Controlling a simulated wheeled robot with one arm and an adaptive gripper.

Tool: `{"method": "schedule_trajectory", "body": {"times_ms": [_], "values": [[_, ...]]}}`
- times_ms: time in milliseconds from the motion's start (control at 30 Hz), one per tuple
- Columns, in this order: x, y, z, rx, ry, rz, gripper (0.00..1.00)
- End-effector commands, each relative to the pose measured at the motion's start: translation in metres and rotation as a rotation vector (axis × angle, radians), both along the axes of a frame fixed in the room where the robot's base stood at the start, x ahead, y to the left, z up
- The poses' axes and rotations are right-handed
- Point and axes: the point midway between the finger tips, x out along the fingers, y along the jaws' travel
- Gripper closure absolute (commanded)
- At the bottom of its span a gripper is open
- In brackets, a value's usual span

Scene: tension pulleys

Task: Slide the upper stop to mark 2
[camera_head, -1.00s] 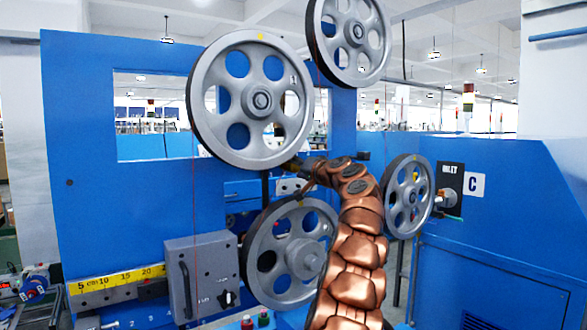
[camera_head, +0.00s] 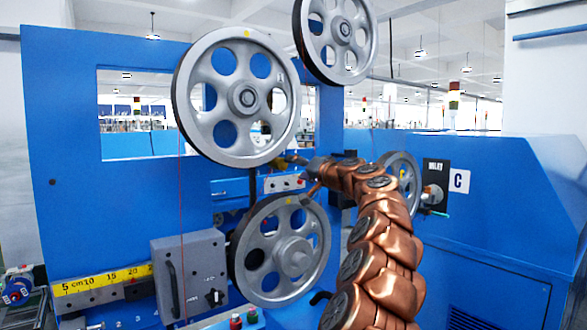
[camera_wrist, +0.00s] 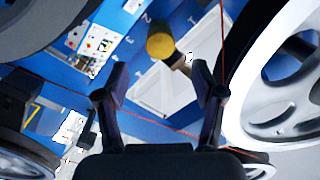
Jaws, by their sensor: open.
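In the wrist view a yellow round-ended knob (camera_wrist: 160,46) on a short stem stands in front of a blue panel with small white marks. It may be the upper stop, but I cannot tell for sure. One mark beside it looks like a 2 (camera_wrist: 147,18). My gripper (camera_wrist: 160,82) is open, with both dark fingers apart. The knob appears beyond the fingertips, roughly between their lines, with no visible contact. In the head view the end of my copper arm reaches between the upper large pulley (camera_head: 190,105) and the lower pulley (camera_head: 252,270); the fingers are too small to read there.
A thin red wire (camera_wrist: 221,45) runs close to the right finger. A large pale pulley (camera_wrist: 250,75) fills the right side of the wrist view. In the head view, a yellow ruler (camera_head: 100,281) and a grey switch box (camera_head: 190,270) sit at lower left.

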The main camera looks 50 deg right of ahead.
Motion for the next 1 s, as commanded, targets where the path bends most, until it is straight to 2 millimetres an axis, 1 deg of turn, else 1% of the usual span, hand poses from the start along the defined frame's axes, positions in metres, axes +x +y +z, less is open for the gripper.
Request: {"method": "schedule_trajectory", "body": {"times_ms": [33, 100, 333, 1000], "values": [[-0.006, 0.001, 0.002, 0.000, -0.003, -0.001, 0.32], [-0.012, 0.002, 0.001, -0.001, 0.000, -0.002, 0.32], [-0.023, 0.006, 0.000, -0.001, 0.000, 0.000, 0.32], [-0.025, 0.007, 0.000, -0.001, 0.001, 0.001, 0.32]]}}
